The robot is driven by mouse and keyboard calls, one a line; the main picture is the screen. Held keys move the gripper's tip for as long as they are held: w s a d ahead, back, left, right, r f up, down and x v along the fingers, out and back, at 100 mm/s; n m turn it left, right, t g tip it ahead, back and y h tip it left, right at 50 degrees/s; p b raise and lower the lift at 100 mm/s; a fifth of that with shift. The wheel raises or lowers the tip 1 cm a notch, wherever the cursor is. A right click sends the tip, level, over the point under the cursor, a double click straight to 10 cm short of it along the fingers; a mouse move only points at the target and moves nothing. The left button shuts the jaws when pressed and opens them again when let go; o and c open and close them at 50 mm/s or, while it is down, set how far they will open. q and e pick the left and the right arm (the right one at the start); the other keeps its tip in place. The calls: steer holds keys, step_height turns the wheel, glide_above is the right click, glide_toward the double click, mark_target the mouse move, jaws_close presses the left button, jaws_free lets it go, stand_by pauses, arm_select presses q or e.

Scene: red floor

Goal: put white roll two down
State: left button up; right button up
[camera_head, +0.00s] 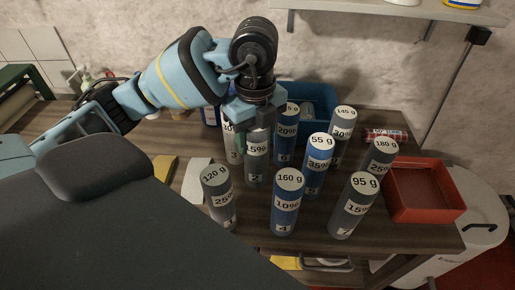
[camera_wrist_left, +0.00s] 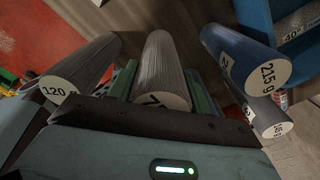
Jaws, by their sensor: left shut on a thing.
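White roll two (camera_head: 256,165) is a pale grey-white upright cylinder marked 15% and 2, among the other rolls on the wooden table. My left gripper (camera_head: 257,132) comes down over its top from above, with its green fingers shut on it. In the left wrist view the roll (camera_wrist_left: 163,65) sits between the green fingers (camera_wrist_left: 163,85), its label partly hidden by the gripper. I cannot tell whether its base touches the table. My right gripper is not in view.
Grey roll one (camera_head: 220,197), blue roll four (camera_head: 287,205) and grey roll seven (camera_head: 352,208) stand in front. Several more rolls stand close behind and right. A red tray (camera_head: 462,187) is at the right, a blue bin (camera_head: 325,103) behind. The table's front edge is near.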

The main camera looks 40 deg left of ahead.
arm_select(q)
steer(key=shift+f, duration=1.8)
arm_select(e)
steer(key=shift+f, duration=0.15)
arm_select(q)
steer(key=shift+f, duration=0.15)
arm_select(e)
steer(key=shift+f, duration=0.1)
arm_select(q)
steer(key=o, duration=1.3)
steer(key=shift+c, duration=0.2)
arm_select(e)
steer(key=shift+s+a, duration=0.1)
arm_select(q)
step_height(320, 180, up, 12)
steer(key=shift+r+p, duration=0.15)
steer(key=shift+p, duration=0.9)
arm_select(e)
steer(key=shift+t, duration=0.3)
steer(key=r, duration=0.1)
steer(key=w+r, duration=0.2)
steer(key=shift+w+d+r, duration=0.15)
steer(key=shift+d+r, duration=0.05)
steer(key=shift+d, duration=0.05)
